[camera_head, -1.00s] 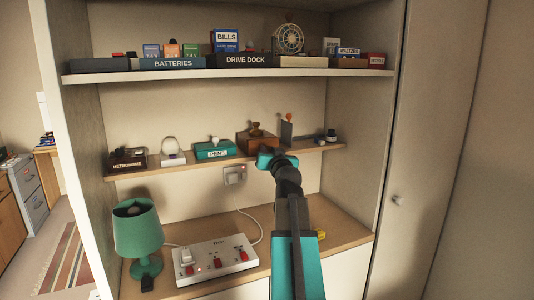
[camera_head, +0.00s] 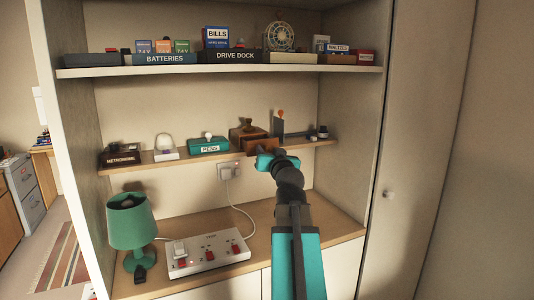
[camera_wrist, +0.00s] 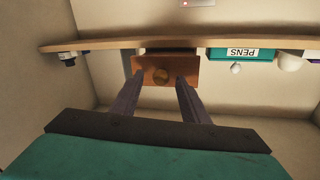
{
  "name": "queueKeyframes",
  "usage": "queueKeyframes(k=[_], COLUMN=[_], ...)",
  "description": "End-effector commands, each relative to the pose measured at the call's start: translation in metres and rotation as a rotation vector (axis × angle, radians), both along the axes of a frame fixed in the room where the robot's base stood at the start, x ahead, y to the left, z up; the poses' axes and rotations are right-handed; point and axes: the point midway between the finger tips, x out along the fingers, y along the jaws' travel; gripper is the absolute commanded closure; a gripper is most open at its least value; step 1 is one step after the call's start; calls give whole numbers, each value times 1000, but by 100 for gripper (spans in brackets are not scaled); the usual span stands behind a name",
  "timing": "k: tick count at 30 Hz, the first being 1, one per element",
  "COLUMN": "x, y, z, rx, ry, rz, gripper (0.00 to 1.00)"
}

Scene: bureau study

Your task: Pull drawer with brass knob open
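A small brown wooden box (camera_head: 244,132) stands on the middle shelf with a stamp-like object on top. Its reddish-brown drawer front (camera_head: 262,146) stands out from the box toward me. In the wrist view, which is upside down, the drawer front (camera_wrist: 142,66) projects past the shelf edge. The round brass knob (camera_wrist: 161,76) is at its middle. My gripper (camera_wrist: 160,83) has its two dark fingers apart, one on each side of the knob, with gaps visible. In the head view my teal gripper (camera_head: 277,158) is just in front of the drawer, hiding the knob.
The shelf (camera_head: 170,163) also bears a metronome box (camera_head: 119,156), a teal pens box (camera_head: 208,147) and an ink bottle (camera_head: 323,132). The upper shelf (camera_head: 220,70) overhangs; the cabinet walls enclose both sides.

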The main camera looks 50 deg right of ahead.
Motion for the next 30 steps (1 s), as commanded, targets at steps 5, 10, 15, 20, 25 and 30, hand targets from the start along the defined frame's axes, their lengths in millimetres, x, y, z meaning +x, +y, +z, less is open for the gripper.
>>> queueKeyframes(k=[5,10,15,20,25,30], x=[0,-3,-12,-25,-41,-49], y=[1,3,10,19,30,34], z=[0,0,-1,-2,-4,-3], rx=[0,-1,-1,-1,-2,-2], ry=[0,0,0,0,-1,-1], rz=[1,1,2,1,1,2], gripper=[59,59,59,59,59,59])
